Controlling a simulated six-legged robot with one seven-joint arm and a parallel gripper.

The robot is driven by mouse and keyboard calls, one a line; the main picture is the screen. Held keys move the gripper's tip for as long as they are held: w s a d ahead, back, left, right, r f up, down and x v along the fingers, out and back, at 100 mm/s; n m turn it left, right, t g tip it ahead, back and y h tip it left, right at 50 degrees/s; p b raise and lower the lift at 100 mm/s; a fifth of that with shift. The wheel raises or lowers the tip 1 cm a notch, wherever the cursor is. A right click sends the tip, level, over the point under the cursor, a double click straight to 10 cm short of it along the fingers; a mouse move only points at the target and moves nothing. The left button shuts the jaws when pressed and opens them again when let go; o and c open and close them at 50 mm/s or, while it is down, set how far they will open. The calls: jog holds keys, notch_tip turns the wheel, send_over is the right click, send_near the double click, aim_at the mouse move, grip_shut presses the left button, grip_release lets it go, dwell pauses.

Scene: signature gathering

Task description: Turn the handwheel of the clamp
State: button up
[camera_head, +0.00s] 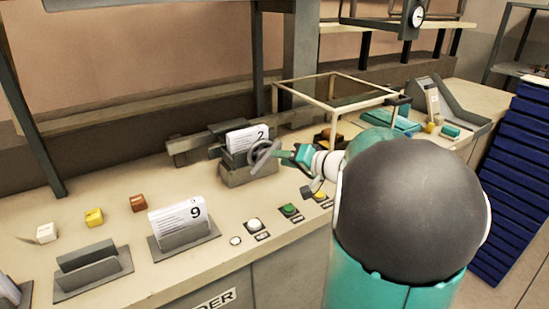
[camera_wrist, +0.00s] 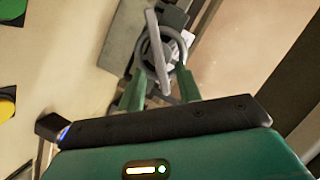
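The clamp (camera_head: 245,174) is a grey block on the long bench, with a sheaf of white papers marked 2 (camera_head: 247,139) standing in it. Its grey round handwheel (camera_head: 262,153) faces my gripper (camera_head: 288,156). In the wrist view the handwheel (camera_wrist: 155,40) has a ring and a straight bar across it. My gripper's two green fingers (camera_wrist: 161,72) are spread apart, one on each side of the bar's near end, at the near side of the ring. I cannot tell whether they touch the wheel. Nothing is gripped between them.
White, green and yellow buttons (camera_head: 289,210) line the bench's front edge near my arm. A second holder with papers marked 9 (camera_head: 181,222) stands to the left. A glass-topped frame (camera_head: 335,88) stands behind my gripper. Blue stacked trays (camera_head: 515,175) are at the right.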

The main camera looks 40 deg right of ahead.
aim_at(264, 156)
jog(key=shift+x, duration=1.7)
jog(key=shift+c, duration=0.4)
grip_shut()
